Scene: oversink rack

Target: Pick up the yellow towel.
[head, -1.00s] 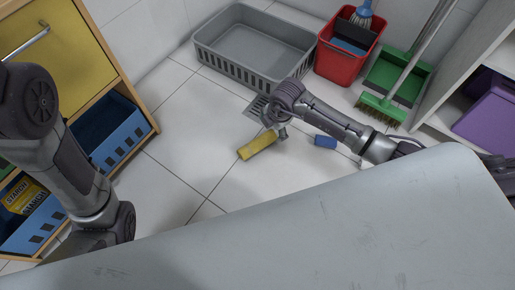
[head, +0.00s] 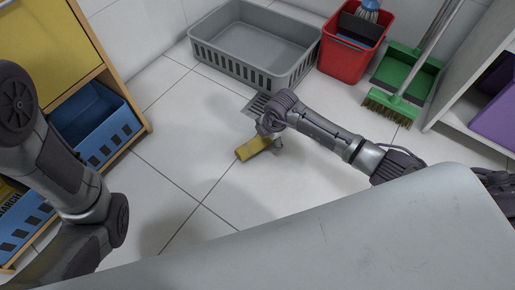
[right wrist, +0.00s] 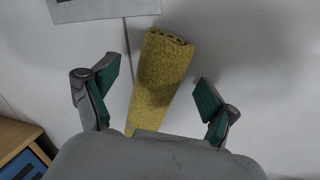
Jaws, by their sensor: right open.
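The yellow towel (head: 250,149) is rolled up and lies on the white tiled floor in the middle of the head view. It also shows in the right wrist view (right wrist: 160,82), with its rolled end towards the top. My right gripper (head: 270,146) is at the towel's right end in the head view and covers part of it. In the right wrist view my right gripper (right wrist: 156,85) is open, with the towel between its spread green-padded fingers and a gap on each side. My left arm shows at the left, but its gripper is out of view.
A floor drain (head: 257,104) and a grey basket (head: 252,48) lie beyond the towel. A red bucket (head: 345,62) and a green dustpan (head: 408,78) stand at the back right. A wooden cabinet with a blue bin (head: 98,124) is at the left.

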